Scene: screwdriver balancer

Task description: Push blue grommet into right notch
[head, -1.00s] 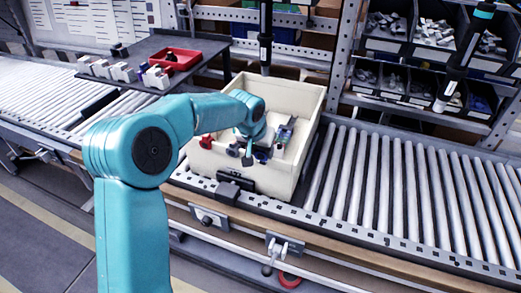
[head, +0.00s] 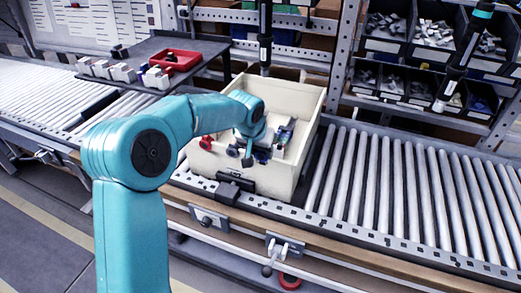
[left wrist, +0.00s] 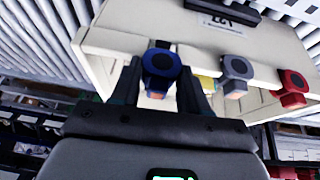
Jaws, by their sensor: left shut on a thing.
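The blue grommet (left wrist: 161,63) is between the two fingers of my left gripper (left wrist: 157,76) in the left wrist view, and the fingers are shut on it. It is at the rim of the cream tote (left wrist: 215,38); the right notch is hidden behind it, so I cannot tell how deep it sits. In the head view the blue grommet (head: 262,155) shows at the near wall of the tote (head: 270,178), partly covered by my left gripper (head: 254,146). My right gripper is not in view.
A grey-blue grommet (left wrist: 235,74) and a red grommet (left wrist: 291,84) sit along the same rim. Parts lie inside the tote. Two tools hang above, one over the tote (head: 265,45). A red tray (head: 175,60) is on the dark shelf. The right rollers (head: 400,185) are clear.

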